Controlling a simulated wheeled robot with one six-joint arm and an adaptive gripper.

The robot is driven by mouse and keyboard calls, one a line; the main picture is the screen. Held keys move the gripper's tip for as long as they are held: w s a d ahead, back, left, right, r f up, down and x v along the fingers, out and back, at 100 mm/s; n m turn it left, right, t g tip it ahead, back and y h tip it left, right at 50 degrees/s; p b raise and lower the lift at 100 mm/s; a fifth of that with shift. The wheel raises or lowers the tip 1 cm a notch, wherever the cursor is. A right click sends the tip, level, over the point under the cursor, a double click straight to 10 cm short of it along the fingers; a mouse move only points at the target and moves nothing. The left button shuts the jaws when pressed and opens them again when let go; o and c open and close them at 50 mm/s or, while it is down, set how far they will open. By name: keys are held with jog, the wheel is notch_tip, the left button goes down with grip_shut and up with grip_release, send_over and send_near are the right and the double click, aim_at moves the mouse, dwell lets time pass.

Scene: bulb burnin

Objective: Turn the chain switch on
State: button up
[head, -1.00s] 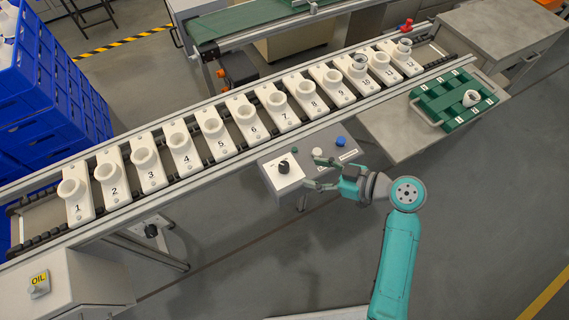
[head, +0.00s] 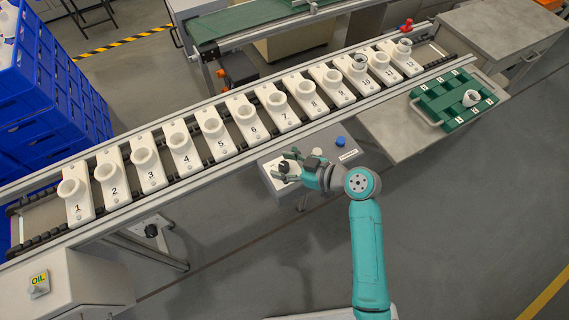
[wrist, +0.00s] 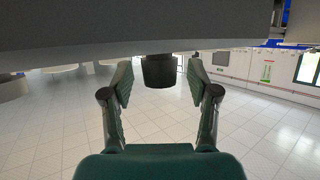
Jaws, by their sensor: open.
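The chain switch is a black rotary knob (head: 283,167) on a white plate at the left end of a grey control box (head: 266,160) beside the conveyor. In the wrist view the dark knob (wrist: 158,71) juts from a grey surface, between and just beyond the fingertips. My gripper (head: 290,172) is at the knob in the head view, its fingers spread on either side. In the wrist view my gripper (wrist: 160,82) is open and empty, with gaps between the fingers and the knob. The knob's pointer cannot be made out.
A white button (head: 317,152) and a blue button (head: 341,141) sit on the box to the right. The conveyor rail (head: 230,165) with numbered white lamp holders runs behind it. A green tray (head: 430,103) stands at right. The floor in front is clear.

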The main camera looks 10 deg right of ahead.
grip_shut()
jog(key=shift+s+a+m+t+h, duration=0.1)
jog(key=shift+m+t+h, duration=0.8)
jog(key=shift+m, duration=0.2)
jog(key=m+t+h, duration=0.3)
jog(key=m+h, duration=0.1)
jog(key=shift+m+h, duration=0.3)
jog(key=shift+m, duration=0.1)
jog(key=shift+a+m+t+h, duration=0.1)
jog(key=shift+m+t+h, duration=0.5)
jog(key=shift+m+h, duration=2.6)
jog(key=shift+h, duration=0.5)
jog(key=shift+f+m+g+h, duration=0.1)
jog(key=shift+m+g+h, duration=0.2)
jog(key=shift+m+h, duration=0.1)
